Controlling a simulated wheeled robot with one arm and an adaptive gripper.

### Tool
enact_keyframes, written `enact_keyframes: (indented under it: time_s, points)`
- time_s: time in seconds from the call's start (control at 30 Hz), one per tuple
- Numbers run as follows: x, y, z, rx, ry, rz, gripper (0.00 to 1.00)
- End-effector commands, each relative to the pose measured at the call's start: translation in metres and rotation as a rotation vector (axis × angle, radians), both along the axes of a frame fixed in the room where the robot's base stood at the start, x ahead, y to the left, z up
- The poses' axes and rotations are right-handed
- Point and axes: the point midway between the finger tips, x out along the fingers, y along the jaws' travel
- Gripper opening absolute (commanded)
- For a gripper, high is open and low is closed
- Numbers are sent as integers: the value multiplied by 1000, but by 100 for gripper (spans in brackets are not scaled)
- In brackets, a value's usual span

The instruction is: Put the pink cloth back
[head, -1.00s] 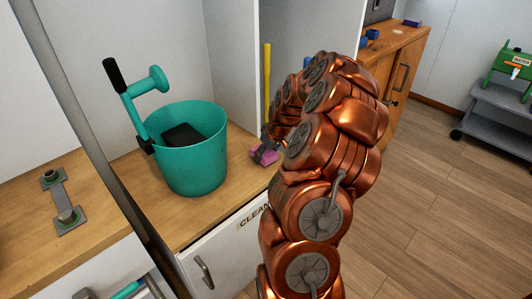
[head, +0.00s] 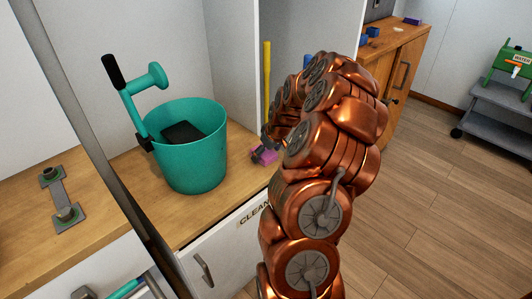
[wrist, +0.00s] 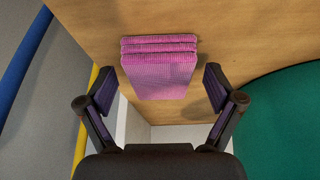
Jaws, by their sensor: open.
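The pink cloth (wrist: 160,75) lies folded in a stack on the wooden counter, near its edge in the wrist view. In the head view, a small part of the pink cloth (head: 264,156) shows to the right of the teal bucket. My gripper (wrist: 158,90) is open, with one finger on each side of the cloth and gaps between the fingers and the cloth. In the head view, my gripper (head: 263,149) is just above the cloth, partly hidden by my copper arm.
The teal bucket (head: 190,163) with a crank handle stands left of the cloth. A yellow pole (head: 267,80) stands behind it, and a blue one (wrist: 22,58) shows in the wrist view. A white panel (head: 238,60) stands at the back.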

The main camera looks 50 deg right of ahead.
Motion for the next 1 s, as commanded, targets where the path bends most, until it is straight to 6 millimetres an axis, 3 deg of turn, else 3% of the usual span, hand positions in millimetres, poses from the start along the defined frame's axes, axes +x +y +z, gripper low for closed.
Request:
enact_keyframes:
  time_s: [0.37, 0.8, 1.0]
  points:
    - [-2, 0, 14, -1, -2, 0, 92]
    - [-34, -2, 67, -1, -2, 0, 92]
    - [-39, -1, 75, 0, 0, 0, 92]
